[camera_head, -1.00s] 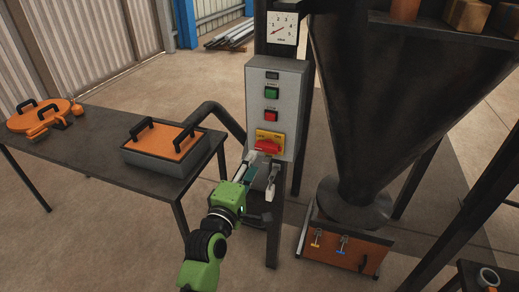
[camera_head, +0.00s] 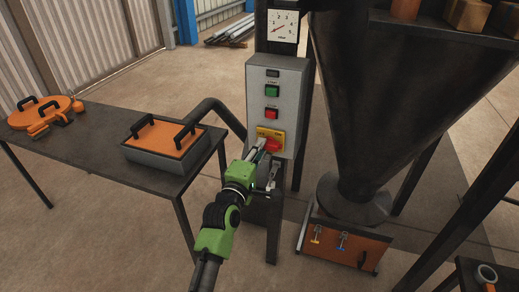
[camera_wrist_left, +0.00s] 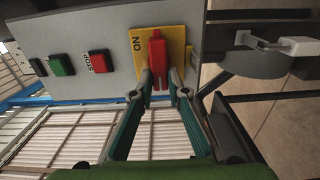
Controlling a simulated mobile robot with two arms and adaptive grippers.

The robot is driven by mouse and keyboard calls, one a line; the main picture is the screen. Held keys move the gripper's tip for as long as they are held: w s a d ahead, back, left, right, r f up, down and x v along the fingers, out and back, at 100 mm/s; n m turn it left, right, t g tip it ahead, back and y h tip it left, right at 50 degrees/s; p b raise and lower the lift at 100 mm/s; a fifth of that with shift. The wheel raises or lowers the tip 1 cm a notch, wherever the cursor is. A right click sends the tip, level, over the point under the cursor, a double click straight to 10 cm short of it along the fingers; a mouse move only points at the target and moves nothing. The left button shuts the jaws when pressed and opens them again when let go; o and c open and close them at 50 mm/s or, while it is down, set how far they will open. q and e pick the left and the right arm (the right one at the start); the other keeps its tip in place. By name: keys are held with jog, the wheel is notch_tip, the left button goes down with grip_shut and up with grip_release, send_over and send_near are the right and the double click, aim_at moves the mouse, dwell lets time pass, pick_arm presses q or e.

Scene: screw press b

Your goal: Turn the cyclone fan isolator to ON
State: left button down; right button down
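The isolator is a red handle on a yellow plate (camera_head: 262,131), low on the grey control box. The handle lies roughly level across the plate in the head view. My left gripper (camera_head: 262,149) is in front of the plate and hides part of the handle. In the left wrist view the red handle (camera_wrist_left: 157,52) stands upright on the yellow plate (camera_wrist_left: 176,45), and an ON label shows beside it. The two fingers of my left gripper (camera_wrist_left: 162,84) are apart, one on each side of the handle's near end. A gap shows on the right side. My right gripper is not in view.
The grey box (camera_head: 290,95) also carries a green button (camera_head: 271,91) and a red STOP button (camera_head: 271,113). A grey latch (camera_head: 273,178) sits just below the box. A dark table (camera_head: 80,140) stands left, and a large dark hopper (camera_head: 375,110) stands right.

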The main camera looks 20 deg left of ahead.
pick_arm(q)
jog(key=m+p, duration=0.2)
jog(key=m, duration=0.1)
jog(key=r+m+p, duration=0.1)
jog(key=m+p, duration=0.1)
jog(key=m, duration=0.1)
jog(key=m+p, duration=0.2)
jog(key=m, duration=0.1)
jog(key=shift+d+r+m, duration=0.2)
jog(key=shift+d+m, duration=0.1)
jog(key=m, duration=0.1)
jog(key=m+p, duration=0.1)
jog(key=m, duration=0.1)
jog(key=m+p, duration=0.1)
jog(key=shift+d, duration=0.25)
jog(key=shift+d+m+p, duration=0.15)
jog(key=shift+m+p, duration=0.05)
jog(key=shift+m, duration=0.85)
jog(key=shift+d+m+p, duration=0.15)
jog(key=shift+m, duration=0.9)
jog(key=c, duration=2)
grip_release()
jog(key=shift+o, duration=0.2)
